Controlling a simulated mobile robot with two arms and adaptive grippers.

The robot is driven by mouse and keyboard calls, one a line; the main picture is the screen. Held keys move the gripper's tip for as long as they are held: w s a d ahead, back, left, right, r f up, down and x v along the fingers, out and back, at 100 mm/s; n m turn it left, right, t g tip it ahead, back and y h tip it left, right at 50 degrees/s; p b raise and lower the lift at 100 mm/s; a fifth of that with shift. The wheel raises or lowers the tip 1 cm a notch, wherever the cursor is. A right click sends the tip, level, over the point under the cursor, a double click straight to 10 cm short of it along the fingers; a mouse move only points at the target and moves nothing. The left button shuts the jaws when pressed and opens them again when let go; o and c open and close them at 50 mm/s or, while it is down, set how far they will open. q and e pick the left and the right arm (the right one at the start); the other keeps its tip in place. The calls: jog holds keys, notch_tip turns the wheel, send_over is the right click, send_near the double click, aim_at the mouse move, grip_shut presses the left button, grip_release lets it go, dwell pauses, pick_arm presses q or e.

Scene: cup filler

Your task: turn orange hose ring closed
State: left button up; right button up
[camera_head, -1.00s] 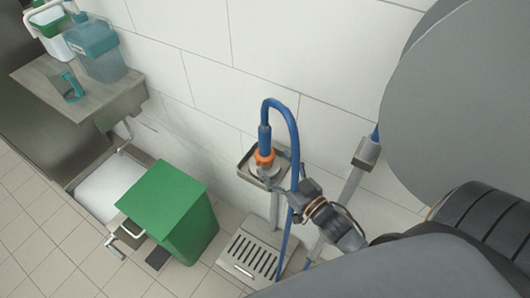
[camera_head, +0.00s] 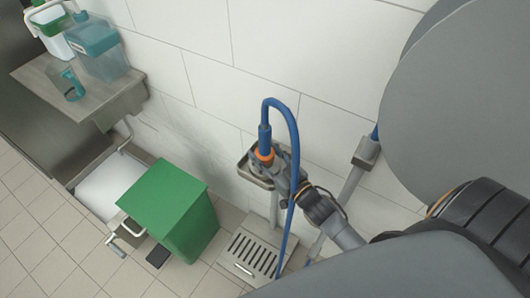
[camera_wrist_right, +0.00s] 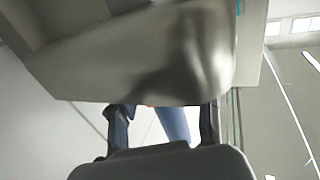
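The orange hose ring (camera_head: 265,155) sits near the lower end of the blue hose's fitting, above a small metal holder on the wall. The blue hose (camera_head: 293,125) arches up and over to the right, then hangs down. My right gripper (camera_head: 274,161) is at the ring, coming from the lower right, and partly covers it. In the right wrist view, my right gripper's fingers (camera_wrist_right: 163,122) stand apart, with the blue hose (camera_wrist_right: 175,122) showing between them. A sliver of orange shows there. The fingertips are hidden, so contact with the ring cannot be seen. My left gripper is not in view.
The metal holder (camera_head: 250,173) is close to my right gripper; a grey metal body (camera_wrist_right: 170,60) fills much of the wrist view. A slatted drain box (camera_head: 235,264) stands below. A green bin (camera_head: 167,207) and a metal shelf (camera_head: 95,105) are at left.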

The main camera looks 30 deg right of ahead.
jog(key=shift+m+h+p, duration=0.35)
jog(key=shift+m+h, duration=0.05)
jog(key=shift+h, duration=0.3)
jog(key=o, duration=1.2)
jog(key=s, duration=0.4)
jog(key=s+d, duration=0.1)
jog(key=s, duration=0.7)
jog(key=shift+d, duration=0.2)
